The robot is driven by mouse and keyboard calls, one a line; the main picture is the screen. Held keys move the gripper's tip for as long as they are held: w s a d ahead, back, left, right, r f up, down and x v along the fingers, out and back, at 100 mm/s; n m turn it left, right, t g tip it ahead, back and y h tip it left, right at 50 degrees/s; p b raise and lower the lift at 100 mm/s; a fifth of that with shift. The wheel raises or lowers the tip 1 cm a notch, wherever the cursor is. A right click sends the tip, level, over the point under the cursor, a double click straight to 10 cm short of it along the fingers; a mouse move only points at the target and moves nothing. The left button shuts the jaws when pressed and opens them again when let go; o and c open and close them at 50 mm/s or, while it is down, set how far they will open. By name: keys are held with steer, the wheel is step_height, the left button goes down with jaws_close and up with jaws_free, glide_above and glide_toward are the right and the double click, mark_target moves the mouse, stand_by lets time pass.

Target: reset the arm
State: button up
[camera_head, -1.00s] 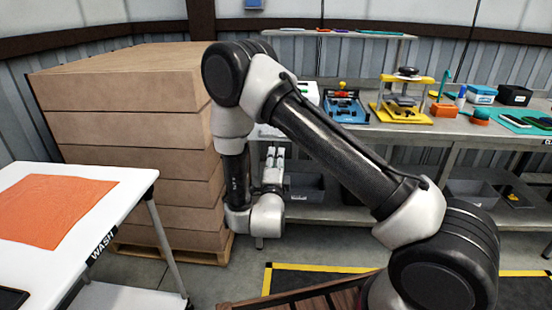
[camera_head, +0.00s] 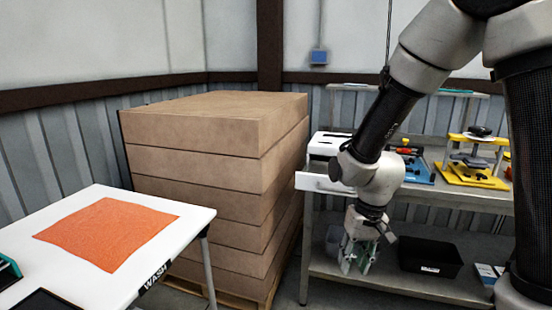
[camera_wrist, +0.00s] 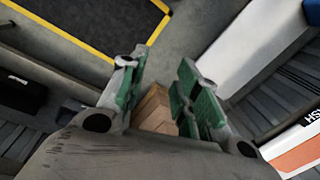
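My gripper (camera_head: 358,262) hangs at the end of my arm, pointing down, in front of the workbench's lower shelf. In the wrist view my gripper (camera_wrist: 160,90) shows its two green-padded fingers apart, with nothing between them but a far view of brown cartons (camera_wrist: 153,108) and floor. My arm comes down from the upper right in the head view, and part of it is cut off by the frame's edge.
A stack of large brown cartons (camera_head: 215,180) stands on a pallet left of my gripper. A white table (camera_head: 185,215) marked WASH, with an orange cloth (camera_head: 108,233), is at the left. The metal workbench (camera_head: 455,197) holds blue and yellow fixtures; a black bin (camera_head: 430,258) sits below.

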steer(key=s+d+r+t, duration=0.2)
steer(key=s+d+r, duration=0.4)
steer(key=d+r, duration=0.2)
steer(key=s+d+r+t+h, duration=0.1)
steer(key=s+d+r+t, duration=0.1)
steer(key=s+d+r, duration=0.5)
step_height(320, 180, up, 6)
steer(key=shift+d+r+m+t, duration=0.2)
steer(key=shift+d+m+t, duration=0.1)
steer(key=shift+d, duration=0.85)
